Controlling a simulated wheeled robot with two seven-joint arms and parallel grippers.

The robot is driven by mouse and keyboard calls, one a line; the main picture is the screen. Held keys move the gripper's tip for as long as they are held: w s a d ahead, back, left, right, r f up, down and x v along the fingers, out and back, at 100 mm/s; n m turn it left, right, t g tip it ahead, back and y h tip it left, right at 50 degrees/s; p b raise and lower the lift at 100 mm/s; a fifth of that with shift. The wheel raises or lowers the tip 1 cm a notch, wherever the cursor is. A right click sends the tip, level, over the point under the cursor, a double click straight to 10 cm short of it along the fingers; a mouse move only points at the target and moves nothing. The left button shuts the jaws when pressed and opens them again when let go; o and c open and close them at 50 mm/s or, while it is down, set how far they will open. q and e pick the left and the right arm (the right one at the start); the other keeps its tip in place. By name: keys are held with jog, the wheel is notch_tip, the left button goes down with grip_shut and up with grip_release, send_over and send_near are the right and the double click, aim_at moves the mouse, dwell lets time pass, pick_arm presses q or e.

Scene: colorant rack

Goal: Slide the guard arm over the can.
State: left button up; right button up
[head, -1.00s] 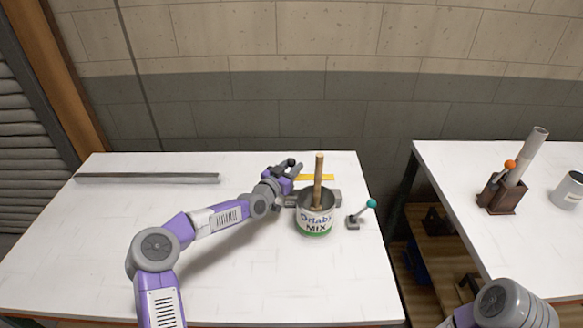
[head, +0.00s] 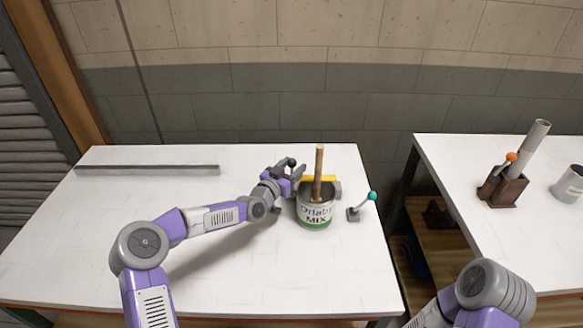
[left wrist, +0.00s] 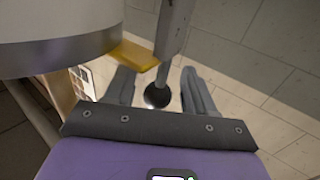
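The can (head: 315,215), labelled "MIX" with a green band, stands upright near the table's right side with a wooden stick (head: 319,165) rising from it. The yellow guard arm (head: 328,179) lies across the can's rear rim area, behind the stick; whether it touches the can cannot be told. A dark knob (head: 291,162) sits at my left gripper (head: 290,171), left of the can. In the left wrist view, the knob (left wrist: 158,96) lies between the spread fingers with gaps on both sides. The guard's yellow edge (left wrist: 134,55) and the can (left wrist: 60,30) show close by. My right gripper is out of view.
A teal-knobbed lever (head: 363,205) stands just right of the can. A grey bar (head: 150,170) lies along the table's back left. The right table holds a brown holder (head: 503,190) with an orange-knobbed lever and grey tube, and a grey can (head: 570,185).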

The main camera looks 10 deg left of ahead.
pick_arm(q)
jog(key=v, duration=0.7)
jog(key=shift+s+p, duration=0.25)
jog(key=shift+p, duration=0.2)
jog(key=shift+a, duration=0.1)
